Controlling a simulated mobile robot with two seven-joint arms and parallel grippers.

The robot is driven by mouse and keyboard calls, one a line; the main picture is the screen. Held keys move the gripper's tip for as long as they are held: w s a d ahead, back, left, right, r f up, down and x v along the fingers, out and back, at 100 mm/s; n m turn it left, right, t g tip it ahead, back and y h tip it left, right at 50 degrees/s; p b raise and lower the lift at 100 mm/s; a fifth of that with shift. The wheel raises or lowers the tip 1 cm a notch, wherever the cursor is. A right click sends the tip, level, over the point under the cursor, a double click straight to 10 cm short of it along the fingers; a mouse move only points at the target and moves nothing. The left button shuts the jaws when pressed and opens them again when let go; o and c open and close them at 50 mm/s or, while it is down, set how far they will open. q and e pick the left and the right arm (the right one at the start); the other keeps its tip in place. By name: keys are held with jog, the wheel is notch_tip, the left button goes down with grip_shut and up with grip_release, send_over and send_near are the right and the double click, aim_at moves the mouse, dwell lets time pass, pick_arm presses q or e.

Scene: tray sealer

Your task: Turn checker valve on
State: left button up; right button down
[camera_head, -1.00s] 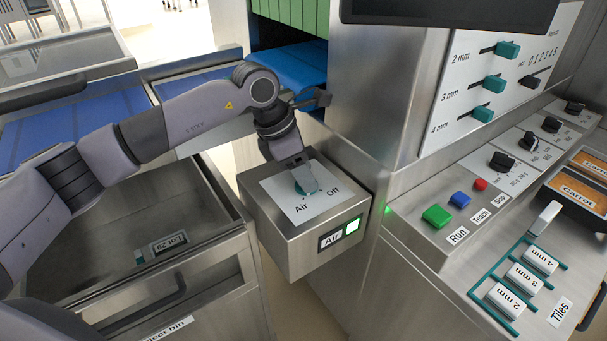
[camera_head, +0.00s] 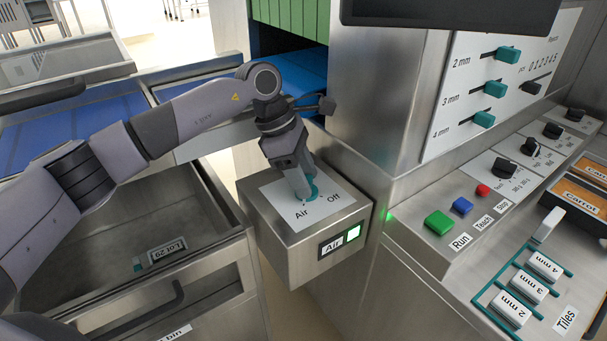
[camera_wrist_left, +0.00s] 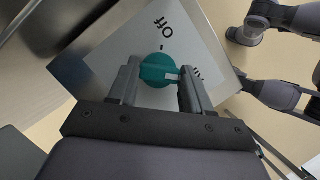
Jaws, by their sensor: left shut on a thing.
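The valve is a round teal knob (camera_head: 313,188) on a white plate marked Air and Off, on top of a steel box (camera_head: 290,237). In the left wrist view the knob (camera_wrist_left: 156,66) sits between my two fingers, and its white mark faces the partly covered Air label. My left gripper (camera_head: 305,192) comes down from above and is shut on the knob. My right gripper is not in view.
An open steel bin (camera_head: 205,265) stands left of the valve box. The machine wall (camera_head: 375,90) rises behind it at right. A control panel with a green Run button (camera_head: 438,222) lies to the right. A blue belt (camera_head: 300,68) runs behind my arm.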

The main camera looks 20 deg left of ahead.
pick_arm(q)
jog(key=o, duration=1.1)
jog(key=shift+c, duration=0.2)
jog(key=shift+r, duration=0.1)
jog(key=v, duration=0.7)
jog(key=shift+s, duration=0.2)
